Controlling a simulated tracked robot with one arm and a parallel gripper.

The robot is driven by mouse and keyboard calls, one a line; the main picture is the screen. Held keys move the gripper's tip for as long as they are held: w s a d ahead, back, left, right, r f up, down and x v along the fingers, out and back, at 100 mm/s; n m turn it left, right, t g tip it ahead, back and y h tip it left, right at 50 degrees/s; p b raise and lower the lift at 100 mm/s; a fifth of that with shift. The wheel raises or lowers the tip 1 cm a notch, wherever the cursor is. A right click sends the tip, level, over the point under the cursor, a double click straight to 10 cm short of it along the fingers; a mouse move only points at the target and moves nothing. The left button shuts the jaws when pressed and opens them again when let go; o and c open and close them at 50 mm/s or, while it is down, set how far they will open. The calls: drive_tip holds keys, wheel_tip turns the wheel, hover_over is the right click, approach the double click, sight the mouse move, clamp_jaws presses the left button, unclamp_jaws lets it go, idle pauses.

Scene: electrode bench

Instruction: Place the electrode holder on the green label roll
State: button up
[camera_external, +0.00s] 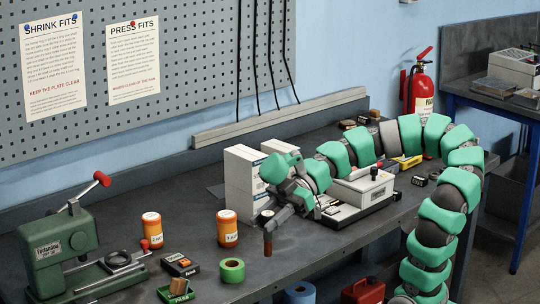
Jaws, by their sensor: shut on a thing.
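The green label roll (232,270) lies flat on the bench near its front edge, its round hole facing up. My gripper (270,219) is to the right of the roll and above the bench. It is shut on a dark, brownish upright piece that looks like the electrode holder (268,242), which hangs below the fingers. The fingertips are small and partly hidden. I cannot tell whether the holder's lower end clears the bench top.
A green press (62,250) stands at the left. White boxes (243,180) and a white instrument (362,187) stand behind my gripper.

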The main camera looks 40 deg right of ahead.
drive_tip(key=w+a+f, duration=0.1)
drive_tip(key=w, duration=0.1)
drive_tip(key=w+a+f, duration=0.2)
drive_tip(key=w, duration=0.1)
drive_tip(key=w+a+f+b, duration=0.1)
drive_tip(key=w+a, duration=0.1)
drive_tip(key=shift+w+f, duration=0.25)
drive_tip(key=shift+w, duration=0.05)
idle(0.4)
drive_tip(key=o, duration=1.1)
drive_tip(key=shift+s, duration=0.1)
drive_tip(key=shift+o, duration=0.2)
drive_tip(key=shift+d+r, duration=0.15)
drive_tip(key=shift+r, duration=0.05)
drive_tip(key=v, duration=1.1)
drive_tip(key=shift+d+p, duration=0.35)
drive_tip(key=shift+p, duration=0.1)
